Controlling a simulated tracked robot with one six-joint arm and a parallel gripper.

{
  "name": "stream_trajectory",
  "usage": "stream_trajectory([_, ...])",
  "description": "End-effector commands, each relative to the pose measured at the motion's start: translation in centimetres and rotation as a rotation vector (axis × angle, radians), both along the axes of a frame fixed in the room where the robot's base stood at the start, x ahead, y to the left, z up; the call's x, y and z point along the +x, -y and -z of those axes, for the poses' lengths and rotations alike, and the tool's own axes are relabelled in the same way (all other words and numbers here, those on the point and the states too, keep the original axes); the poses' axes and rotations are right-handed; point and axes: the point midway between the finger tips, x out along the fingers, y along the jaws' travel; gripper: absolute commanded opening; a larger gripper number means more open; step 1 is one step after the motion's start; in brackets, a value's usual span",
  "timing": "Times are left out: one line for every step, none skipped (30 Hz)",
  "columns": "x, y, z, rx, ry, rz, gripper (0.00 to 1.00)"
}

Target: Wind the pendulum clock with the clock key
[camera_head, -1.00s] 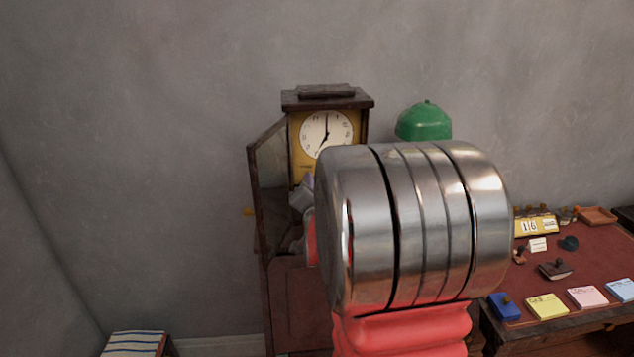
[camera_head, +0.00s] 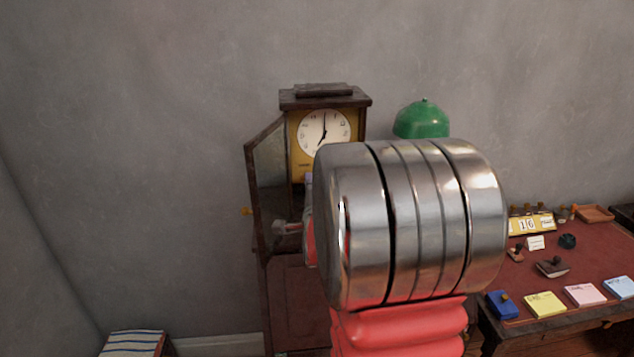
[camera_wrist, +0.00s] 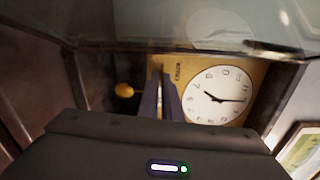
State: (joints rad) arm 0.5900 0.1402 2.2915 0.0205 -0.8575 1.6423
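The pendulum clock (camera_head: 296,97) stands against the wall, with a white dial on a gold plate. Its glazed door (camera_head: 268,170) is open to the left. The dial (camera_wrist: 218,95) also shows in the wrist view, tilted, with a round golden thing (camera_wrist: 124,90) to its left. My gripper (camera_wrist: 163,90) shows there as two dark fingers close together in front of the gold plate; any gap or held thing between them is unclear. In the head view my arm hides the gripper's tips and much of the clock's lower part. I cannot make out the clock key in either view.
A desk (camera_head: 580,260) at the right carries a date block (camera_head: 528,224), stamps and several coloured note pads. A green domed lamp (camera_head: 422,119) is behind my arm. A striped box (camera_head: 135,343) is at lower left. The open door stands close to my arm.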

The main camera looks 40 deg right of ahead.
Motion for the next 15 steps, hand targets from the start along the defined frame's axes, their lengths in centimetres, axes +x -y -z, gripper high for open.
stream_trajectory([-0.12, 0.25, -0.26, 0.014, 0.017, 0.007, 0.0])
stream_trajectory([-0.12, 0.24, -0.27, 0.023, 0.024, 0.006, 0.0])
stream_trajectory([-0.11, 0.24, -0.27, 0.032, 0.03, 0.006, 0.0])
stream_trajectory([-0.11, 0.23, -0.29, 0.038, 0.035, 0.006, 0.0])
stream_trajectory([-0.1, 0.22, -0.3, 0.043, 0.039, 0.006, 0.0])
stream_trajectory([-0.09, 0.22, -0.31, 0.05, 0.044, 0.006, 0.0])
stream_trajectory([-0.09, 0.21, -0.32, 0.053, 0.047, 0.005, 0.0])
stream_trajectory([-0.08, 0.21, -0.33, 0.054, 0.048, 0.005, 0.0])
stream_trajectory([-0.08, 0.2, -0.34, 0.057, 0.05, 0.005, 0.0])
stream_trajectory([-0.08, 0.2, -0.35, 0.058, 0.05, 0.005, 0.0])
stream_trajectory([-0.07, 0.19, -0.36, 0.058, 0.052, 0.005, 0.0])
stream_trajectory([-0.05, 0.18, -0.38, 0.058, 0.052, 0.004, 0.0])
stream_trajectory([-0.05, 0.18, -0.39, 0.058, 0.052, 0.004, 0.0])
stream_trajectory([-0.05, 0.18, -0.4, 0.058, 0.052, 0.004, 0.0])
stream_trajectory([-0.04, 0.17, -0.42, 0.057, 0.053, 0.004, 0.0])
